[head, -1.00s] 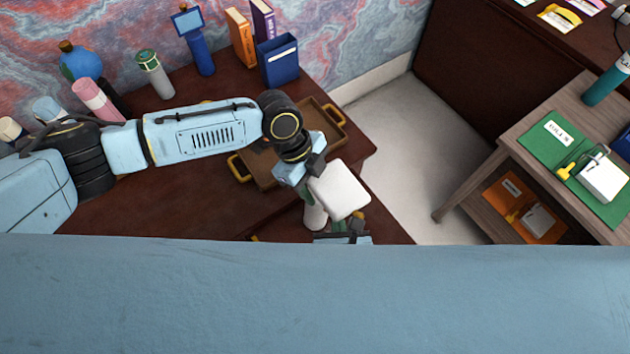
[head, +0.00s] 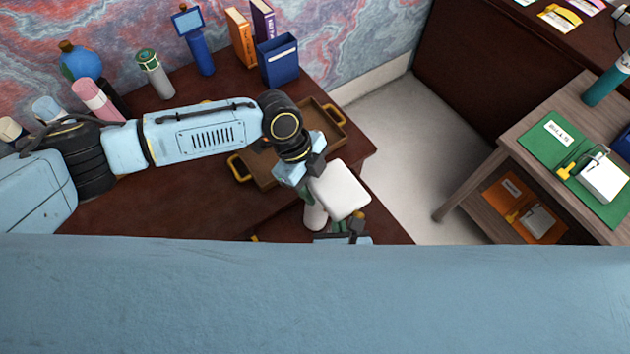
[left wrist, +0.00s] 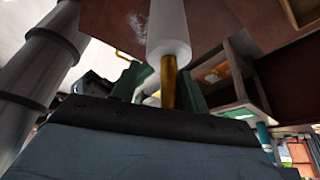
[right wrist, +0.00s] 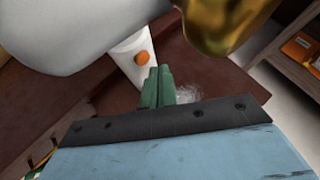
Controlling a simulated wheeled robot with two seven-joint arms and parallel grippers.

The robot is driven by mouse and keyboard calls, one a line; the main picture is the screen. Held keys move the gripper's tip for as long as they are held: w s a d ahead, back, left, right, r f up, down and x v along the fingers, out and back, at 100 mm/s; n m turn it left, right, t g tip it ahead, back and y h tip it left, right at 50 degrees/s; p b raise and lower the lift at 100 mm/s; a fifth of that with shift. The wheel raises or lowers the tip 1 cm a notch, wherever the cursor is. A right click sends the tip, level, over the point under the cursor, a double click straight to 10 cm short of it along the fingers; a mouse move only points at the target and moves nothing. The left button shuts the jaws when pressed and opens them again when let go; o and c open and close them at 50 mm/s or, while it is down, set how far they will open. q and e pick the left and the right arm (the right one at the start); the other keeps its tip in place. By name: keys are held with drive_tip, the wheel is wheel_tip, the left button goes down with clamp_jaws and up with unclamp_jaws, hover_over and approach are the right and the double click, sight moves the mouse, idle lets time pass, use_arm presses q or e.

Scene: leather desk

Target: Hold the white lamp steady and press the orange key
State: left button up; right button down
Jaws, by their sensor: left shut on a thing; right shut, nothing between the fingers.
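The white lamp (head: 340,190) stands on the dark desk's near right part, its square head over a white cylindrical base (head: 315,217). My left gripper (left wrist: 164,86) is shut on the lamp's gold stem (left wrist: 169,78), with a green finger on each side in the left wrist view. In the right wrist view the orange key (right wrist: 142,57) is a small round button on the white base (right wrist: 126,46). My right gripper (right wrist: 158,72) is shut and empty, its green fingertips just beside and below the key. I cannot tell whether they touch. The head view hides the key.
Bottles, books and a blue box (head: 278,62) stand along the wall.

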use_arm(q)
drive_tip(key=shift+s, duration=0.1)
use_arm(e)
drive_tip(key=shift+w+a, duration=0.1)
drive_tip(key=shift+w, duration=0.05)
idle(0.3)
drive_tip(key=shift+w+a, duration=0.15)
drive_tip(key=shift+w, duration=0.1)
drive_tip(key=shift+w+a, duration=0.2)
drive_tip(key=shift+w, duration=0.05)
idle(0.7)
drive_tip(key=shift+s+d, duration=0.45)
drive_tip(key=shift+s, duration=0.2)
drive_tip(key=s+d, duration=0.1)
drive_tip(key=s, duration=0.1)
drive_tip(key=s+d, duration=0.2)
drive_tip(key=s, duration=0.1)
drive_tip(key=shift+d, duration=0.2)
idle(0.3)
